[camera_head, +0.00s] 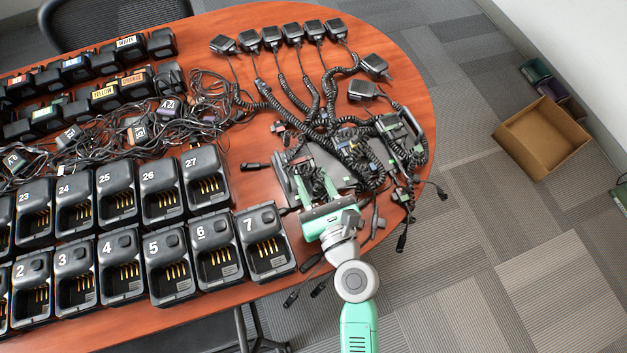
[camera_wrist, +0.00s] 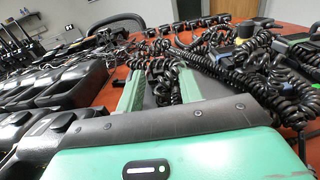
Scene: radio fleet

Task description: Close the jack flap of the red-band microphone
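Several black hand microphones (camera_head: 271,37) with coiled cords stand along the far edge of the table in the head view. More black microphones and cords lie in a tangle (camera_head: 352,142) at the table's right end. I cannot make out which microphone has the red band, nor its jack flap. My gripper (camera_head: 316,187) is low over the right end of the table, beside this tangle. In the wrist view, my gripper's two green fingers (camera_wrist: 168,92) are apart. Black coiled cord (camera_wrist: 163,78) shows between and beyond them; I cannot tell whether they touch it.
Numbered black chargers (camera_head: 268,240) fill the table's left and front, close to my gripper. Loose cables with tags (camera_head: 140,132) and banded batteries (camera_head: 104,92) lie behind them. The wooden table (camera_head: 240,14) has bare surface at the back. A cardboard box (camera_head: 541,137) stands on the floor.

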